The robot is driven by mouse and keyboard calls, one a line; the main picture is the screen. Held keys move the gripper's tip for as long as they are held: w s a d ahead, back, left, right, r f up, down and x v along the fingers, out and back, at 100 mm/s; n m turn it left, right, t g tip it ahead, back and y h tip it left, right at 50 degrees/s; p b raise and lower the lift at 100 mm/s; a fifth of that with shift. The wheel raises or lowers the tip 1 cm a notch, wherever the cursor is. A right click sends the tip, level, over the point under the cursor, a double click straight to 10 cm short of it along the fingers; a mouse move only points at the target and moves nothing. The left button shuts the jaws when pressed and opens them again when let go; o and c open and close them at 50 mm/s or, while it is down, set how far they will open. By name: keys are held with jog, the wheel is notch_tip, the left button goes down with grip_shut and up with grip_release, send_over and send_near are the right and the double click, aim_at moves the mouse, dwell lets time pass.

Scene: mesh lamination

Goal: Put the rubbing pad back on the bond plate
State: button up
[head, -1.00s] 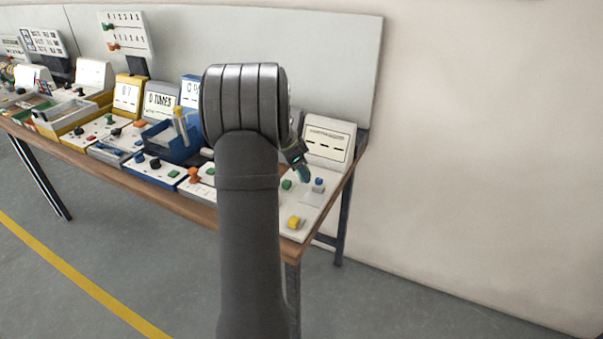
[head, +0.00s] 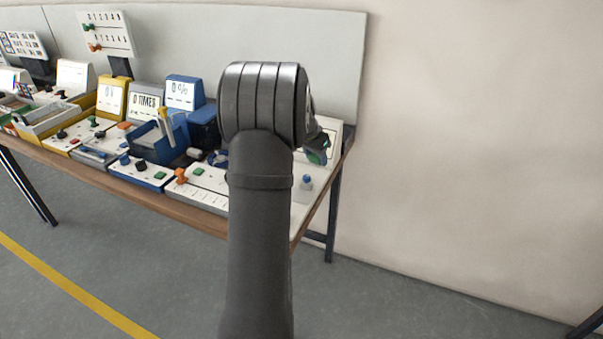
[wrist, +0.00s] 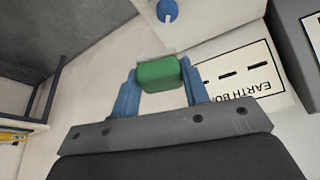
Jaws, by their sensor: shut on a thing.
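My gripper (wrist: 158,85) is shut on a green block, probably the rubbing pad (wrist: 160,74), between its blue fingertips. In the head view, the gripper (head: 317,150) is partly behind my arm, held over the back of the white panel at the right end of the bench. A pale plate (wrist: 215,25), probably the bond plate, lies beyond the block in the wrist view. A blue knob (wrist: 167,10) stands on it and also shows in the head view (head: 307,181). I cannot tell the height of the block above the panel.
A sign reading "EARTH BO..." (wrist: 240,75) stands close to the right finger in the wrist view. Several other stations, including a blue bin (head: 165,143), fill the bench to the left. My arm hides part of the right panel.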

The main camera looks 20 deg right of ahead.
jog(key=d+r+n, duration=0.1)
jog(key=d+n, duration=0.2)
jog(key=d, duration=0.2)
jog(key=shift+t+y, duration=0.4)
jog(key=w+a+f, duration=0.2)
jog(key=w, duration=0.1)
jog(key=w+a+f, duration=0.2)
jog(key=w, duration=0.1)
jog(key=w+a+f, duration=0.2)
jog(key=w, duration=0.1)
jog(key=shift+w+f, duration=0.25)
jog(key=shift+w, duration=0.05)
jog(key=shift+f, duration=2)
jog(key=shift+f, duration=0.1)
jog(key=o, duration=0.9)
jog(key=shift+o, duration=0.2)
jog(key=v, duration=1.2)
